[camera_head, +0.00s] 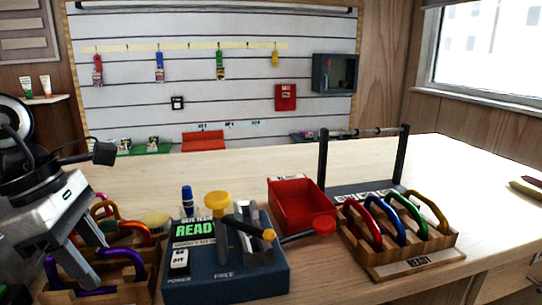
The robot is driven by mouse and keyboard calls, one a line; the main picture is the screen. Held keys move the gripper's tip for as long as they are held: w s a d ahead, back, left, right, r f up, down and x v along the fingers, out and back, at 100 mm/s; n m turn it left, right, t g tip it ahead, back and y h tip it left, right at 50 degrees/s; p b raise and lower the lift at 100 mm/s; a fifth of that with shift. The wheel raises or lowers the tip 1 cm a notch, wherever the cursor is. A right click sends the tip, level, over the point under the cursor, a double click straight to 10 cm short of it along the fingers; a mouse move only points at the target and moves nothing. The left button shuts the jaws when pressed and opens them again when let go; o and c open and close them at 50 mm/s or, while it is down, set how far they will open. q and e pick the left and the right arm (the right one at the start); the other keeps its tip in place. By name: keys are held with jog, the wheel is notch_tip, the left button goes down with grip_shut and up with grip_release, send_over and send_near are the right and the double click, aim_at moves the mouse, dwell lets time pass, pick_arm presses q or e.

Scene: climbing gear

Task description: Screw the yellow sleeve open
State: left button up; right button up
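A yellow carabiner (430,208) stands at the right end of a wooden rack (418,262) labelled READY, beside green, blue and red ones. Its sleeve is too small to make out. A blue tester box (225,285) with a green READ display (194,229) has a yellow round knob (216,198) and a yellow-tipped dark bar (268,235). I cannot tell which yellow part is the sleeve. My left gripper (76,250) is at the left, pointing down above the left wooden rack, with its fingers apart and no held object visible. My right gripper is out of view.
The left rack (130,290) holds a purple carabiner (95,268) and others, partly hidden by my arm. A red bin (300,205) and a black-posted frame (323,160) stand behind. The table's right side is mostly clear.

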pick_arm(q)
jog(key=shift+w+a, duration=0.15)
jog(key=shift+w, duration=0.6)
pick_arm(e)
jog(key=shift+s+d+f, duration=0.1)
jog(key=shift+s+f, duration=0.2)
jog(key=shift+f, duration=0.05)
pick_arm(q)
jog(key=shift+r, duration=0.2)
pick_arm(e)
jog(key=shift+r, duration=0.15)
